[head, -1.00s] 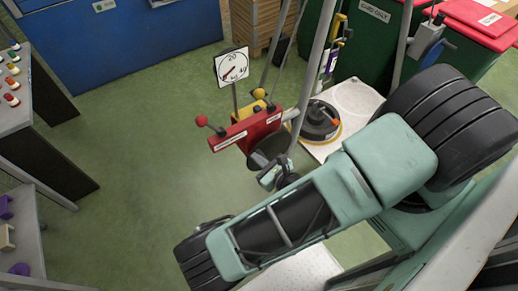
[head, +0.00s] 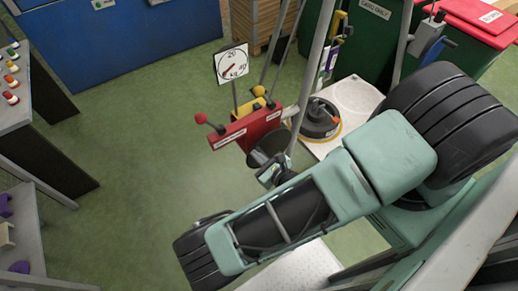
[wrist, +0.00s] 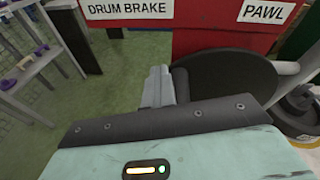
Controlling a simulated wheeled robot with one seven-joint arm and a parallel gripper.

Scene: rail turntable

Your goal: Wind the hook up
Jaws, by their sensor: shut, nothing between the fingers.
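A red winch box (head: 246,129) stands ahead of me, with a red-knobbed lever (head: 201,118) at its left and a yellow-knobbed lever (head: 258,92) on top. In the wrist view its red face (wrist: 205,35) carries labels reading "DRUM BRAKE" and "PAWL". A dark round disc (wrist: 230,75) sits below the labels. My gripper (head: 266,178) is shut and empty, low in front of the box. In the wrist view its fingers (wrist: 157,84) point at the area left of the disc; contact cannot be told. I cannot make out the hook.
A white dial (head: 232,64) stands on a post behind the box. Grey poles (head: 309,75) rise close to its right. A white plate (head: 355,100) holds a dark round base (head: 318,120). Green bins (head: 370,40) stand behind. The green floor (head: 140,130) at left is clear.

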